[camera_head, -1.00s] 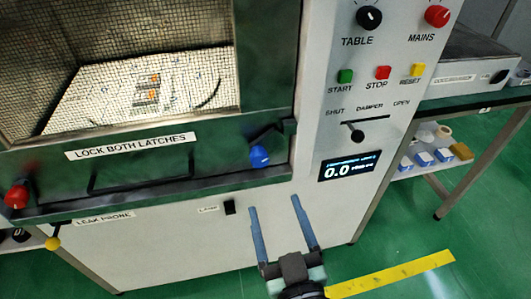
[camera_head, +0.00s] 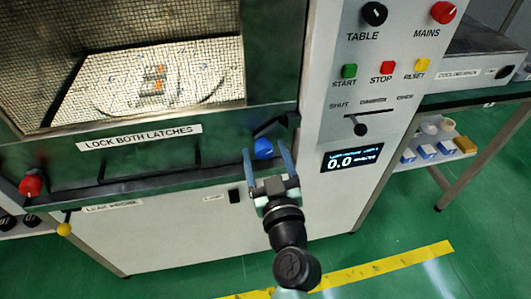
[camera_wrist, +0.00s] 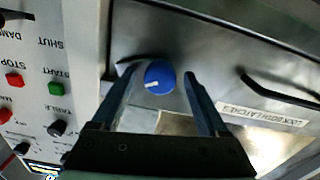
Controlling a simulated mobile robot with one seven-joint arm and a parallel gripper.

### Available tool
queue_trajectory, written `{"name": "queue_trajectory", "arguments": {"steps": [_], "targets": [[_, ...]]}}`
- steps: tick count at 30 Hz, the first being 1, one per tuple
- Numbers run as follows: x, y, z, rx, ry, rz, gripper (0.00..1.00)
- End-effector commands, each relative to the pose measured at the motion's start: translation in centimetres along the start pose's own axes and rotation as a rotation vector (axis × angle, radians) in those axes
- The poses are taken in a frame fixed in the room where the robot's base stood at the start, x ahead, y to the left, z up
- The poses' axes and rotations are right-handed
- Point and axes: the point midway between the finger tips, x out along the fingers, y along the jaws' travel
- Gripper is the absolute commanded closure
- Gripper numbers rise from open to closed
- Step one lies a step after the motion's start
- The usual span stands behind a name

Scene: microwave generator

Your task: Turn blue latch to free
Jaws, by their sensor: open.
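The blue latch (camera_head: 263,148) is a round blue knob with a dark lever behind it, at the lower right corner of the microwave door. In the wrist view the blue latch (camera_wrist: 159,77) shows a white mark on its face, pointing left. My gripper (camera_head: 266,155) is open, with its two blue-grey fingers on either side of the latch in the picture. In the wrist view my gripper (camera_wrist: 157,80) has the knob between its fingertips, with gaps on both sides. I cannot tell how far the fingertips are from the door.
A red knob (camera_head: 31,186) is at the door's lower left. A dark door handle (camera_head: 145,160) lies left of my gripper. The control panel with a damper lever (camera_head: 360,129) and display (camera_head: 352,158) is to the right.

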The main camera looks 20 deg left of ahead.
Motion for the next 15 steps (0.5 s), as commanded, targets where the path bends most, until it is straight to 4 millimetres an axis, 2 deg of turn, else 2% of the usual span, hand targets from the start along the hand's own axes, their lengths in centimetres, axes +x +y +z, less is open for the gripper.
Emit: {"name": "queue_trajectory", "arguments": {"steps": [1,2,13,14,15], "targets": [[-0.01,0.00,0.00,0.000,0.000,0.000,0.23],[-0.02,0.00,0.00,0.000,0.000,0.000,0.28],[-0.04,0.01,0.00,0.000,0.000,0.000,0.95],[-0.04,0.01,0.00,0.000,0.000,0.000,1.00],[-0.05,0.01,0.00,0.000,0.000,0.000,1.00]]}}
